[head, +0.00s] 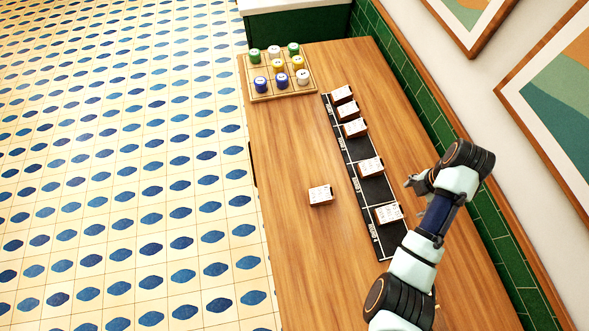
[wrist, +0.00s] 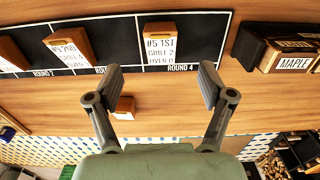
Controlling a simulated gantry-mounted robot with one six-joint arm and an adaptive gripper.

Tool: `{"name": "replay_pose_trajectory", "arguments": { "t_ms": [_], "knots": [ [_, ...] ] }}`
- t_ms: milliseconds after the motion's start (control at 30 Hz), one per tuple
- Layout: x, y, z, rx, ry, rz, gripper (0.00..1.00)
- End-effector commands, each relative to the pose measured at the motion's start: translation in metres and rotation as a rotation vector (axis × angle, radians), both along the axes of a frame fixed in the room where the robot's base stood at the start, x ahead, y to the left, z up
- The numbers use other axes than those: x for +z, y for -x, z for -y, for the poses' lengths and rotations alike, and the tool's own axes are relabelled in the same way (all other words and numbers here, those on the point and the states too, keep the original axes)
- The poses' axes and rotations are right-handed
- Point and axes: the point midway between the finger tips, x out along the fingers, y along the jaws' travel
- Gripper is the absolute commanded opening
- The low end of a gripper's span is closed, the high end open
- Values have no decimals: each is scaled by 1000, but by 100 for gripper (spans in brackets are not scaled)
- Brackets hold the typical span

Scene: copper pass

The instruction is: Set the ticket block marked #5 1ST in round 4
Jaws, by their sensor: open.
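The ticket block marked #5 1ST (wrist: 160,48) stands in the round 4 section of the black mat (wrist: 205,30), near that section's left line, with its face readable. In the head view the block in the nearest mat section (head: 389,213) appears to be this one. My gripper (wrist: 157,88) is open and empty, its fingers apart from the block. In the head view my gripper (head: 413,183) is right of the mat, above the table. A loose ticket block (head: 321,195) lies off the mat on the bare wood; its marking is too small to read.
Several other ticket blocks (head: 370,167) stand along the mat. A wooden rack with coloured pieces (head: 282,93) is at the table's far end. A box marked MAPLE (wrist: 292,58) is at the right of the wrist view. The tiled wall borders the right; bare wood lies left of the mat.

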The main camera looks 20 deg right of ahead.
Motion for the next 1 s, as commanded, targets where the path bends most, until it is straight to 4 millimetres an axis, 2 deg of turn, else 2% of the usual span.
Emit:
{"name": "replay_pose_trajectory", "arguments": {
  "t_ms": [67,167,267,300,367,400,500,600,633,700,800,1000],
  "knots": [
    [1,-7,-6,-20,14,13,81],
    [6,-38,-35,-138,73,90,81],
    [25,-85,-95,-360,122,271,81],
    [36,-102,-126,-466,115,365,81],
    [56,-120,-175,-628,63,511,81],
    [72,-128,-208,-732,2,605,81],
    [114,-129,-287,-967,-229,791,81],
    [154,-115,-348,-1143,-494,882,81],
    [164,-109,-362,-1183,-565,891,81],
    [182,-98,-384,-1251,-697,898,81],
    [195,-89,-399,-1303,-799,892,81],
    [198,-88,-401,-1317,-819,891,81]
  ]
}}
